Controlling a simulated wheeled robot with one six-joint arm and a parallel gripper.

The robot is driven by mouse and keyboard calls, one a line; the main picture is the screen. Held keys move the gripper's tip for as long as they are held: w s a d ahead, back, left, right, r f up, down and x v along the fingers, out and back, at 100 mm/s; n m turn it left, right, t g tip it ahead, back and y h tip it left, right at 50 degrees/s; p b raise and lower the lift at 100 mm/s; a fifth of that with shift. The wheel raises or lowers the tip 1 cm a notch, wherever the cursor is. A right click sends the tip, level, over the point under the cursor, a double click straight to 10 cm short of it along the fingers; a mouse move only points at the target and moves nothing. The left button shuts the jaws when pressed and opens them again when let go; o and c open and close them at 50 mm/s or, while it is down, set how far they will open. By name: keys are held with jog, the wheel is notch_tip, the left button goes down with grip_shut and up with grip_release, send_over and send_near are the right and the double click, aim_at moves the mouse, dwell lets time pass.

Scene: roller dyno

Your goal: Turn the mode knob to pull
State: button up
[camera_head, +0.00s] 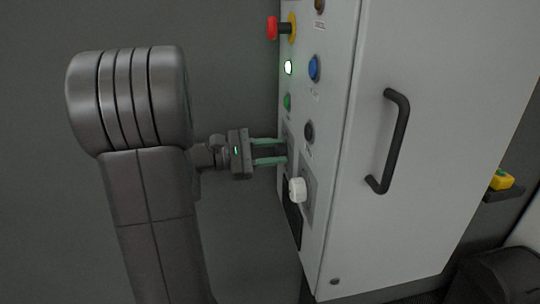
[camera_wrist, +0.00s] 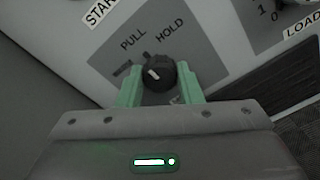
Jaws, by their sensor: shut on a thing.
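The mode knob (camera_wrist: 157,73) is a round black knob with a short white pointer mark, on a grey plate (camera_wrist: 188,45) labelled PULL and HOLD. In the wrist view the white mark lies on the left part of the knob's face; I cannot tell surely which label it matches. My gripper (camera_wrist: 160,88) has its two green fingers on either side of the knob, shut on it. In the head view my gripper (camera_head: 286,151) reaches from the left to the panel's front face, and the knob cannot be made out there.
The light grey cabinet (camera_head: 420,150) carries a red emergency button (camera_head: 272,28), a blue button (camera_head: 314,68), a green button (camera_head: 287,102), a black button (camera_head: 309,131) and a white knob (camera_head: 298,190) close below my fingers. A black handle (camera_head: 396,142) sticks out on its side.

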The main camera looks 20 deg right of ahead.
dwell(0.5)
jog(key=o, duration=1)
jog(key=shift+w, duration=0.25)
jog(key=shift+c, duration=0.2)
jog(key=shift+a, duration=0.7)
jog(key=w+v, duration=0.1)
jog(key=v, duration=1.2)
jog(key=shift+d, duration=0.15)
